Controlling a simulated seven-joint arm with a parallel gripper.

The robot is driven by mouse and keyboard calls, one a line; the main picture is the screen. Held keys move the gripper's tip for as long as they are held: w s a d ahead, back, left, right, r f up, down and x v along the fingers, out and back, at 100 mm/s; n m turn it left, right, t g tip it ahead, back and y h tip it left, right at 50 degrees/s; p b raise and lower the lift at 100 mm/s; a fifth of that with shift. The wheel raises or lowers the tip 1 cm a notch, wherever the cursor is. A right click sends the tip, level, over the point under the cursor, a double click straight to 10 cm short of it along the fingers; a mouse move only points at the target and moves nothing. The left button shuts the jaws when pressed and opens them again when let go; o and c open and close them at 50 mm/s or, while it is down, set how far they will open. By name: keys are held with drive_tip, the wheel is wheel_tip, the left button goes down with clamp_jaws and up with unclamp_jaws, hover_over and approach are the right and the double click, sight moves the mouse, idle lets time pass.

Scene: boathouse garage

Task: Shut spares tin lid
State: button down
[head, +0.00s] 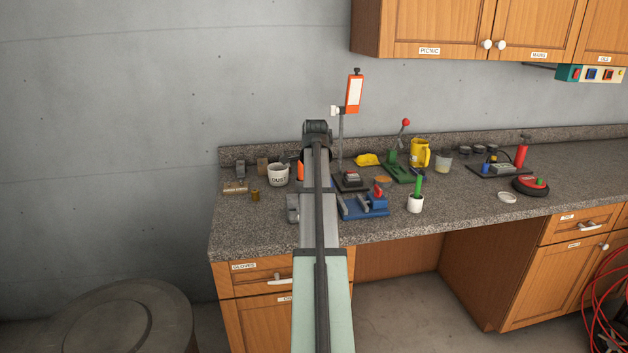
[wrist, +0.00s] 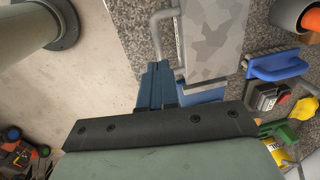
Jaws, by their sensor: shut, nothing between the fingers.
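A box with a grey camouflage-patterned top (wrist: 215,35), which looks like the spares tin, lies on the counter in the wrist view. A grey bent handle (wrist: 156,28) shows at its left side. I cannot tell clearly how far its lid is open. My gripper (wrist: 155,68) has its blue fingers together and empty, beside the box's lower left corner in the wrist view. I cannot tell whether they touch it.
The counter's front edge (head: 470,220) is mostly bare.

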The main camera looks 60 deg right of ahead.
drive_tip(key=shift+w+d+f, duration=0.15)
drive_tip(key=shift+f, duration=1.9)
drive_tip(key=shift+f, duration=0.55)
wheel_tip(320, 180, up, 14)
drive_tip(key=s+a, duration=0.1)
drive_tip(key=shift+s+a, duration=0.4)
drive_tip(key=shift+w+f, duration=0.1)
